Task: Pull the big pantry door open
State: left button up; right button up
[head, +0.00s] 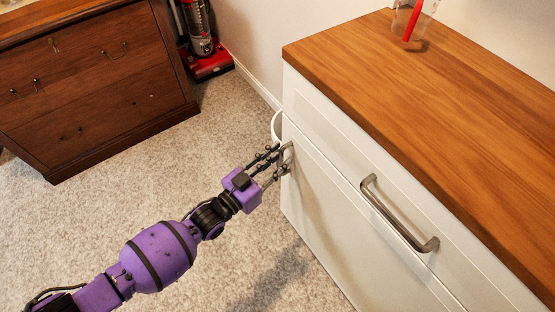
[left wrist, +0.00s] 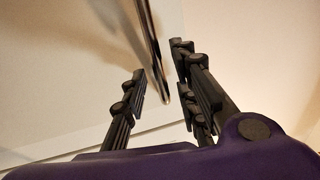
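The big pantry door (head: 320,205) is the white lower front of the cabinet and looks closed against it. Its metal handle (head: 290,150) is near the door's upper left edge. My left gripper (head: 279,161) is at this handle, reaching in from the left. In the left wrist view, the handle bar (left wrist: 151,45) runs down from the top between the open fingers of my left gripper (left wrist: 163,88). There is space between the bar and the finger on the left; whether the right fingers touch it I cannot tell. My right gripper is not in view.
Above the door is a white drawer with a metal handle (head: 398,215). A clear cup with a red straw (head: 413,22) stands on the wooden top (head: 440,90). A dark wooden dresser (head: 90,85) and a red vacuum (head: 207,65) are at the back left. The carpet (head: 120,215) between is clear.

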pick_arm(q)
grip_shut()
jog(key=shift+s, duration=0.1)
dwell(0.3)
